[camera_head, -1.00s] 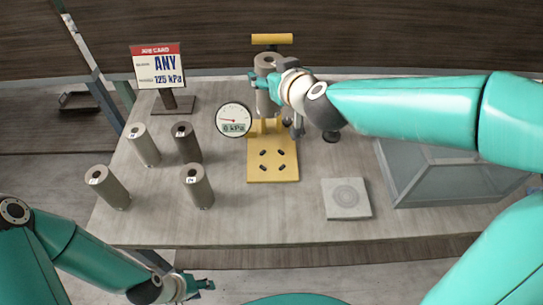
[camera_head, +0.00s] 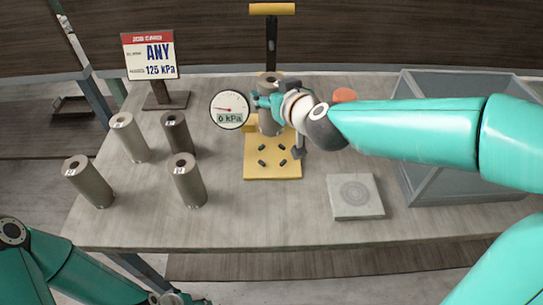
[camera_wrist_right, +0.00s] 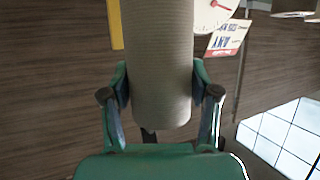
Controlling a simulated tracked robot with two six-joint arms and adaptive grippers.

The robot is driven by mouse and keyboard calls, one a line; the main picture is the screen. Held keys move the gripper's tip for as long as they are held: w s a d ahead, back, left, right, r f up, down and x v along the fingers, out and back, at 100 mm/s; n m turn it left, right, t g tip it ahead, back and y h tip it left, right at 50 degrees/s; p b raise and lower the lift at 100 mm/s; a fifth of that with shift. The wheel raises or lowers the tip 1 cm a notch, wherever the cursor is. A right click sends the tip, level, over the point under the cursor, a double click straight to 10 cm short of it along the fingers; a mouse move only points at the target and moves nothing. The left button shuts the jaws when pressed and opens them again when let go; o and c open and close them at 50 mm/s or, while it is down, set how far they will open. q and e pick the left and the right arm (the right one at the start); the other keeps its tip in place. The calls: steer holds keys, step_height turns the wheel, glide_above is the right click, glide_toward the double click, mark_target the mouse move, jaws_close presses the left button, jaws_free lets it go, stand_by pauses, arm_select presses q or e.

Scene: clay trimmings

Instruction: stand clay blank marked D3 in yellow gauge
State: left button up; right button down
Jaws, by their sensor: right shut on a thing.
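My right gripper (camera_head: 270,104) is shut on a grey clay blank (camera_head: 269,124), held upright. It is over or just in front of the back part of the yellow gauge (camera_head: 272,169); I cannot tell whether it touches the gauge. Its mark does not show. In the right wrist view, the blank (camera_wrist_right: 160,65) sits between both fingers (camera_wrist_right: 160,100). The gauge's dial (camera_head: 230,108) reads 0 kPa, and its yellow handle (camera_head: 272,9) stands up behind. My left gripper (camera_head: 178,299) is cut off at the bottom edge, so its fingers are hidden.
Several other grey blanks (camera_head: 188,182) stand on the left of the table. A job card (camera_head: 148,56) reading ANY, 125 kPa stands behind them. A square plate (camera_head: 355,197) and a grey bin (camera_head: 430,190) are on the right. A red disc (camera_head: 344,95) shows behind my right arm.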

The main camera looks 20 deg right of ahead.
mark_target(277, 131)
step_height(277, 131, down, 6)
steer(key=b, duration=0.3)
steer(key=shift+r, duration=0.2)
steer(key=shift+f+b, duration=1.3)
steer(key=shift+f, duration=0.75)
steer(key=shift+c, duration=1.3)
jaws_free()
steer(key=p+v, duration=0.3)
steer(key=v, duration=0.9)
